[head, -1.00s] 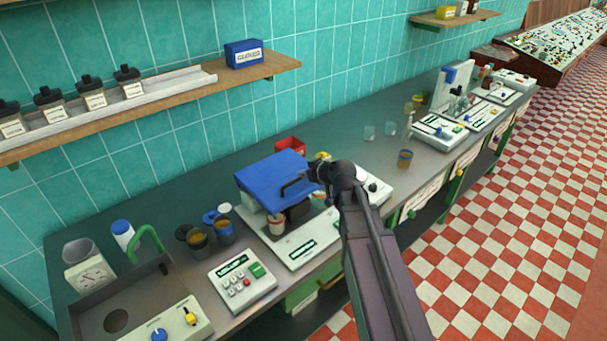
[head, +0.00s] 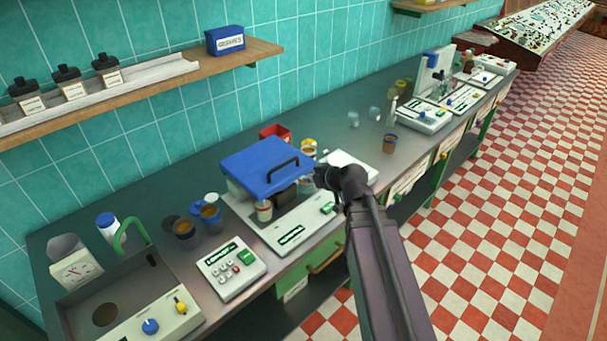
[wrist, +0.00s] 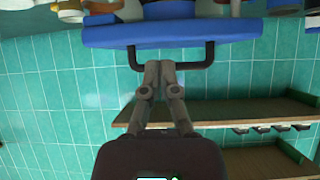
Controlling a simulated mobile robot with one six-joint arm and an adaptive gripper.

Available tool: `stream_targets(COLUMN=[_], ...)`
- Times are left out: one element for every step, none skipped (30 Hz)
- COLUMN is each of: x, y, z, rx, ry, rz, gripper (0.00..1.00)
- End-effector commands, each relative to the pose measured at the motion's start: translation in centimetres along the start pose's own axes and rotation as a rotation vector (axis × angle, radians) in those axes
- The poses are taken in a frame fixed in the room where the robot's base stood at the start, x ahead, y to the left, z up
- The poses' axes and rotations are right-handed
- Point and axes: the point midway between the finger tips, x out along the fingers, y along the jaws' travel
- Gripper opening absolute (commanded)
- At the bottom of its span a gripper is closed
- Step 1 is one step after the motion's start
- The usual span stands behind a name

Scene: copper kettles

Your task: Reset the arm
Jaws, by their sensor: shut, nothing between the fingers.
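My gripper (wrist: 160,68) shows in the wrist view with its two grey fingers together and nothing between them. In that view, which is upside down, the fingertips overlap the black handle (wrist: 206,55) of a blue lid (wrist: 170,32). In the head view my gripper (head: 320,178) is dark, small and partly hidden by my arm, just right of the blue lid (head: 258,165). The handle (head: 284,174) is clear of it there. The lid sits on a white machine (head: 300,225) on the counter. Whether fingers and handle touch, I cannot tell.
A keypad box (head: 231,267), a sink (head: 85,290) and dark cups stand left on the counter (head: 175,270). A brown cup (head: 390,143) and white devices (head: 424,115) stand right. A wooden shelf (head: 265,52) runs along the tiled wall. The checkered floor at right is clear.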

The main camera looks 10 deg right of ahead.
Motion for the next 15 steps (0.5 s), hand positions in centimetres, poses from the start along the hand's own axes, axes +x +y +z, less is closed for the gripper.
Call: stream_targets(x=[-0.24, -0.32, -0.40, -0.44, -0.46, -0.47, -0.48, -0.49, -0.50, -0.49, -0.48, -0.47, -0.47, -0.46, -0.45], y=[0.11, 0.16, 0.22, 0.25, 0.28, 0.32, 0.34, 0.39, 0.46, 0.48, 0.49, 0.50, 0.49, 0.49, 0.50], z=[0.14, 0.18, 0.20, 0.21, 0.21, 0.20, 0.19, 0.19, 0.18, 0.17, 0.16, 0.15, 0.14, 0.13, 0.13], rx=[0.002, 0.002, 0.002, 0.003, 0.003, 0.002, 0.002, 0.003, 0.003, 0.003, 0.003, 0.003, 0.003, 0.003, 0.003], ry=[0.002, 0.003, 0.003, 0.004, 0.004, 0.005, 0.005, 0.005, 0.005, 0.005, 0.005, 0.005, 0.005, 0.005, 0.005], rz=[0.001, 0.001, 0.001, 0.001, 0.001, 0.001, 0.001, 0.001, 0.002, 0.002, 0.002, 0.002, 0.002, 0.002, 0.002], gripper=[0.00, 0.00, 0.00, 0.00, 0.00, 0.00, 0.00, 0.00, 0.00, 0.00, 0.00, 0.00, 0.00, 0.00, 0.00])
